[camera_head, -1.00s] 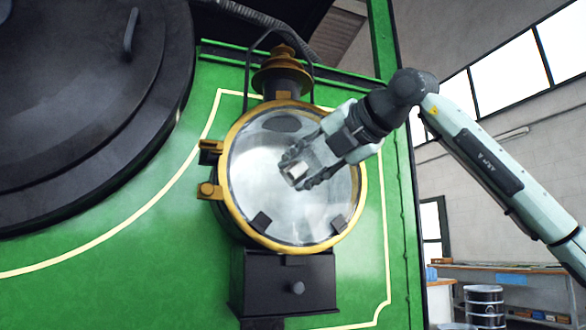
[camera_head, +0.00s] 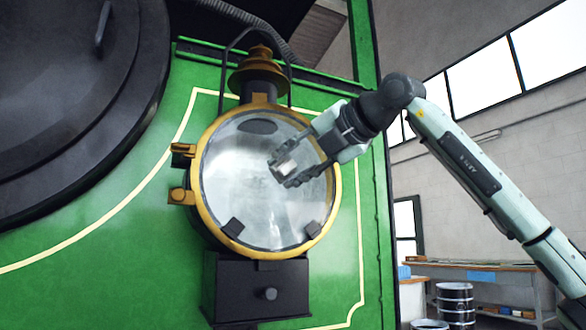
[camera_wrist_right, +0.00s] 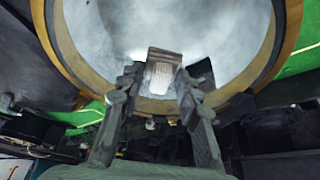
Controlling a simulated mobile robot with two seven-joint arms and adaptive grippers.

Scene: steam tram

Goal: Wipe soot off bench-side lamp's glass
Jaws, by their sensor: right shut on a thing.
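The lamp's round glass (camera_head: 240,190) sits in a brass rim (camera_head: 197,213) on the green front of the tram. The glass has a hazy grey film with paler streaks in the middle. My right gripper (camera_head: 284,172) is in front of the upper right of the glass, shut on a small pale block (camera_head: 288,168). In the right wrist view the block (camera_wrist_right: 163,70) sits between the fingertips against the glass (camera_wrist_right: 110,30); whether it touches cannot be told. My left gripper is not in view.
A black box with a knob (camera_head: 258,290) is under the lamp. A chimney-like brass cap (camera_head: 260,75) tops it. A large dark round door (camera_head: 70,110) is at left. A workbench (camera_head: 480,270) and metal drums (camera_head: 455,300) stand at the back right.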

